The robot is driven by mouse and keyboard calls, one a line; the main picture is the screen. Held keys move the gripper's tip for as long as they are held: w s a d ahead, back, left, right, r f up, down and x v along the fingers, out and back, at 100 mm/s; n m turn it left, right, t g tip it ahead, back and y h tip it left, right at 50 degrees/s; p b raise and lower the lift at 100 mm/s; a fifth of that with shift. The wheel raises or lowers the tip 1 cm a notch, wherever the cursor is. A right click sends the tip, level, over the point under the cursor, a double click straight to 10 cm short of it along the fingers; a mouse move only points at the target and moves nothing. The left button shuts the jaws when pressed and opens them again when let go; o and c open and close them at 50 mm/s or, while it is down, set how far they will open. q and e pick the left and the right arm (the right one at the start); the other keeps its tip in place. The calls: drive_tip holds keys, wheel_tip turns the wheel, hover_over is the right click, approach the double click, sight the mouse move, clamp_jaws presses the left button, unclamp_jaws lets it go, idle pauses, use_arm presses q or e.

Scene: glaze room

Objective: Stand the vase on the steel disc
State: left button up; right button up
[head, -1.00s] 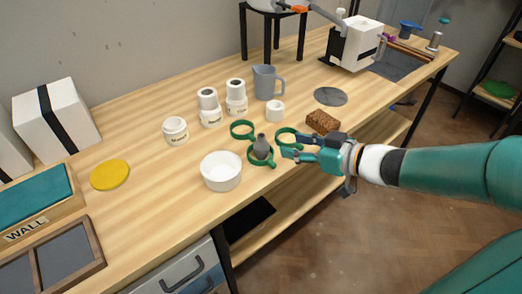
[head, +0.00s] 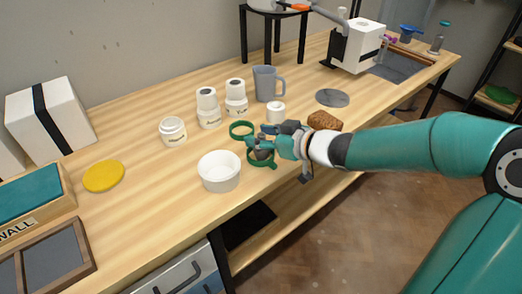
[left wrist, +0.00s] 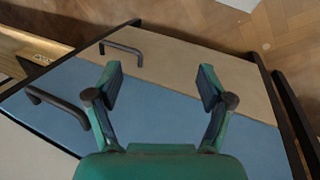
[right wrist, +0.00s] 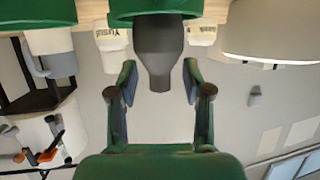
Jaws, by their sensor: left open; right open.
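The small grey vase (right wrist: 160,48) shows upside down in the right wrist view, between the two spread fingers of my right gripper (right wrist: 160,82). In the head view the vase (head: 263,153) is mostly hidden by my right gripper (head: 260,137), and a green ring holder (head: 262,164) is around its base. The right fingers are open, one on each side of the vase; I cannot tell whether they touch it. The steel disc (head: 332,98) lies flat and bare on the table, farther back and to the right. My left gripper (left wrist: 160,82) is open and empty, facing drawer fronts.
A white bowl (head: 220,171) stands just left of the vase. Another green ring (head: 241,129), a small white cup (head: 276,112), a grey jug (head: 266,83) and several white jars are close behind. A brown sponge-like block (head: 324,121) lies between the right gripper and the disc.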

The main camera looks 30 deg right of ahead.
clamp_jaws()
drive_tip(key=shift+r, duration=0.1)
